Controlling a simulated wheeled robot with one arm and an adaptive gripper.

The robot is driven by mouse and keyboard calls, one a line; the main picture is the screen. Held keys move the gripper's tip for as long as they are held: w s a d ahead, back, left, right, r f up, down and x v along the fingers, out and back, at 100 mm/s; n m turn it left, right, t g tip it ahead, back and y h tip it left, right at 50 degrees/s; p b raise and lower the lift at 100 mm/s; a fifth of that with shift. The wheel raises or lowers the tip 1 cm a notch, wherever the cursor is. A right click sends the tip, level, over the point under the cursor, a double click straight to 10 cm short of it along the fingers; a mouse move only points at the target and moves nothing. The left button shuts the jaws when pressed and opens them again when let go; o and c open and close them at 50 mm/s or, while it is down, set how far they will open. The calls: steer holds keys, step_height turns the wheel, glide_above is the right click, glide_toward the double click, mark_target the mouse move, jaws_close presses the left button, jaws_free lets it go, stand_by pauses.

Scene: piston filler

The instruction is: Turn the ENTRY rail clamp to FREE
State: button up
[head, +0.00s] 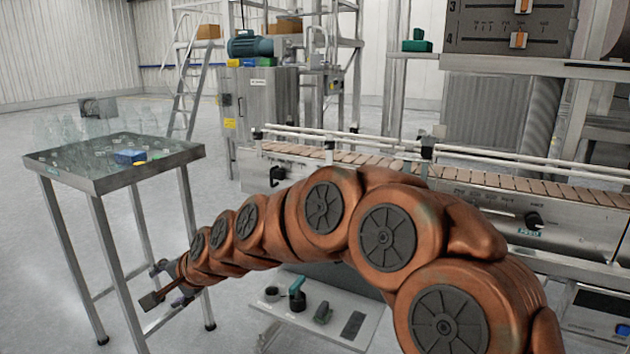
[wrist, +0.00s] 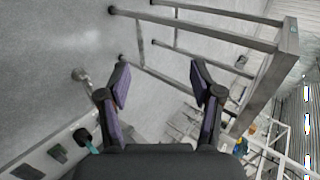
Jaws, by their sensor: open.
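Two black clamp knobs sit on the front of the conveyor in the head view: a left knob (head: 277,175) and a right knob (head: 533,220) with a small green label under it. I cannot read which one is ENTRY or how either is set. My gripper (head: 160,283) is low at the left, in front of the steel table's legs and well apart from both knobs. In the wrist view my gripper (wrist: 163,85) has its two fingers spread wide with nothing between them. Neither knob can be made out there.
A steel table (head: 110,183) with clear bottles and a blue item stands at the left. A low panel (head: 340,335) with several controls, one teal-handled, lies below my arm. The conveyor (head: 400,172) runs behind my arm. Open floor lies between table and machine.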

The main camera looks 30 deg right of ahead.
steer(key=w+d+r+m+t+h+p, duration=0.1)
steer(key=w+d+r+m+t, duration=0.2)
steer(key=w+m, duration=0.3)
steer(key=w+d+r+m+t+h+p, duration=0.1)
steer(key=w+d+r+m+t+h, duration=0.2)
steer(key=w, duration=0.5)
steer(key=w+d+r+m+t+h+p, duration=0.1)
steer(key=w+d+m+h, duration=0.3)
steer(key=d, duration=0.3)
steer(key=w+d+r+m+h, duration=0.1)
steer(key=w+d+m+h, duration=0.15)
steer(key=d+m, duration=0.35)
steer(key=s+d+f+m+g+h+p, duration=0.1)
steer(key=s+d+m+g+h, duration=0.15)
steer(key=d+m, duration=0.35)
steer(key=s+d+f+m+g+h, duration=0.15)
steer(key=d+m+h, duration=0.25)
steer(key=d, duration=0.4)
steer(key=s+d+f+m+g+h+p, duration=0.1)
steer(key=d+m+g+h, duration=0.1)
steer(key=d+m+h, duration=0.45)
steer(key=w+d+n+y, duration=0.2)
steer(key=w+d, duration=0.2)
steer(key=d, duration=0.3)
steer(key=shift+r+y, duration=0.2)
steer(key=shift+y, duration=0.15)
steer(key=shift+w, duration=0.1)
steer(key=shift+c, duration=0.3)
